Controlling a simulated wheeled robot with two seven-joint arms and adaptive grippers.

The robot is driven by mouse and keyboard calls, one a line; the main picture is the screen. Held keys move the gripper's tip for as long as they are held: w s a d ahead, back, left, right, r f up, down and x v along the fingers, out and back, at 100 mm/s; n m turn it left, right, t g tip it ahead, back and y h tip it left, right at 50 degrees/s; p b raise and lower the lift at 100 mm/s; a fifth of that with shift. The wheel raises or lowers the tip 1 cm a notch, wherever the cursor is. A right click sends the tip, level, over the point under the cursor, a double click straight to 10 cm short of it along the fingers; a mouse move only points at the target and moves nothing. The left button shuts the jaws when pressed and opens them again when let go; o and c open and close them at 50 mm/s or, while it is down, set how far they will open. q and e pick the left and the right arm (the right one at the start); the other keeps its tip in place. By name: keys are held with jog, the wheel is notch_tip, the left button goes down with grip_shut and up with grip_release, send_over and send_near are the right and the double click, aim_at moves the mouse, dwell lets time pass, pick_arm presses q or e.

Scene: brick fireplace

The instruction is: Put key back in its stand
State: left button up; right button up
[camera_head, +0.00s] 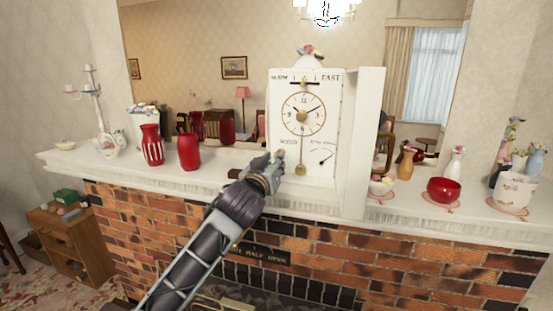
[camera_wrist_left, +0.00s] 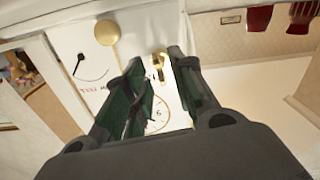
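The brass key (camera_wrist_left: 160,66) is at the white clock's front, near the "WIND" lettering, and appears to be in the clock face. It also shows as a small golden spot in the head view (camera_head: 281,154). My left gripper (camera_head: 273,162) is raised at the clock's lower left. In the left wrist view its fingers (camera_wrist_left: 157,62) are spread on either side of the key, with gaps visible. A small dark brown block (camera_head: 234,174), possibly the stand, lies on the mantel just left of my gripper and is partly hidden by it. My right gripper is not in view.
The white clock (camera_head: 325,145) stands on the white mantel (camera_head: 110,170). Red vases (camera_head: 189,151) stand to the left; a red bowl (camera_head: 444,190) and ornaments stand to the right. A brass pendulum bob (camera_head: 300,170) hangs close beside the gripper. A mirror is behind.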

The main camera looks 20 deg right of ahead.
pick_arm(q)
grip_shut()
jog(key=shift+v, duration=1.7)
dwell(1.6)
jog(key=shift+s+a+p, duration=0.2)
jog(key=shift+s+p, duration=0.05)
jog(key=shift+p, duration=0.05)
dwell(0.6)
